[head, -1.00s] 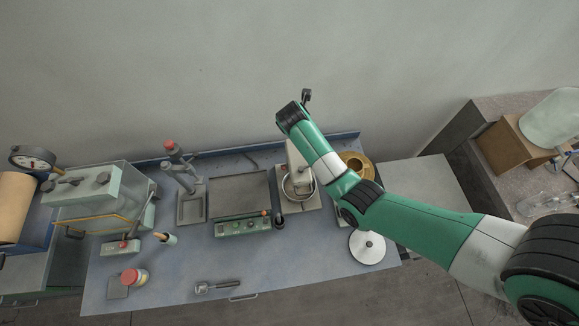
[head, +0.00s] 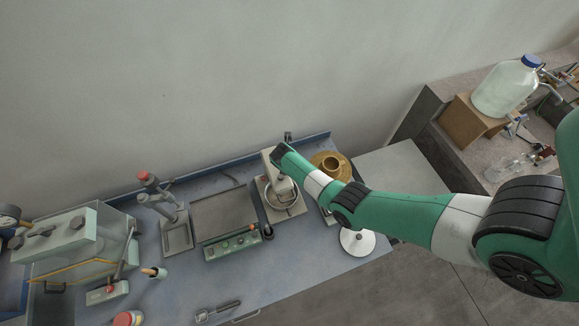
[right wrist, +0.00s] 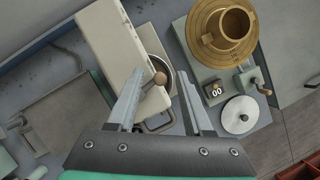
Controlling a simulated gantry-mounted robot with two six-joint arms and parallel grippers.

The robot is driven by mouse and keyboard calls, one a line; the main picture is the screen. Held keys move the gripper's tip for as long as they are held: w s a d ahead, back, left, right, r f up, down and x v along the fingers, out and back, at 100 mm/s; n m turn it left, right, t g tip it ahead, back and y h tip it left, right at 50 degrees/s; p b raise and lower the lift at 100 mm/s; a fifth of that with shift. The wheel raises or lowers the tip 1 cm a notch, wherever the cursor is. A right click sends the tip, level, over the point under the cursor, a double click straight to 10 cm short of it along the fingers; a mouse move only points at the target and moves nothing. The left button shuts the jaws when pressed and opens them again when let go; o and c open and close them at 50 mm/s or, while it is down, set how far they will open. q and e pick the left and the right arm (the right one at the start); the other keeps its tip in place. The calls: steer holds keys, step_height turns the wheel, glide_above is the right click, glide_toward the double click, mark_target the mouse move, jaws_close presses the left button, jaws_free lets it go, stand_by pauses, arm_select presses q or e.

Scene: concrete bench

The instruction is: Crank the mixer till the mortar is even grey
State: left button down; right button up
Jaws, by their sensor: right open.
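The mixer (head: 268,165) is a pale upright machine on the blue bench, with a round metal bowl (head: 284,206) at its base. In the right wrist view the mixer's light housing (right wrist: 120,55) fills the upper left, and part of the bowl rim (right wrist: 172,75) shows beside it. A small round brown knob (right wrist: 160,77) appears between my fingers; I cannot tell whether either finger touches it. My right gripper (right wrist: 160,74) is open, with its two grey fingers apart over the mixer. The mortar in the bowl cannot be made out. My left gripper is not in view.
Right of the mixer stand a brass-coloured round device (head: 331,166) and a white disc (head: 357,242). Left of it are a flat plate with a green control box (head: 232,244) and a stand (head: 176,234).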

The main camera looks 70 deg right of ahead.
steer(key=shift+d+f, duration=0.25)
steer(key=shift+f, duration=0.45)
steer(key=shift+c, duration=0.2)
jaws_close()
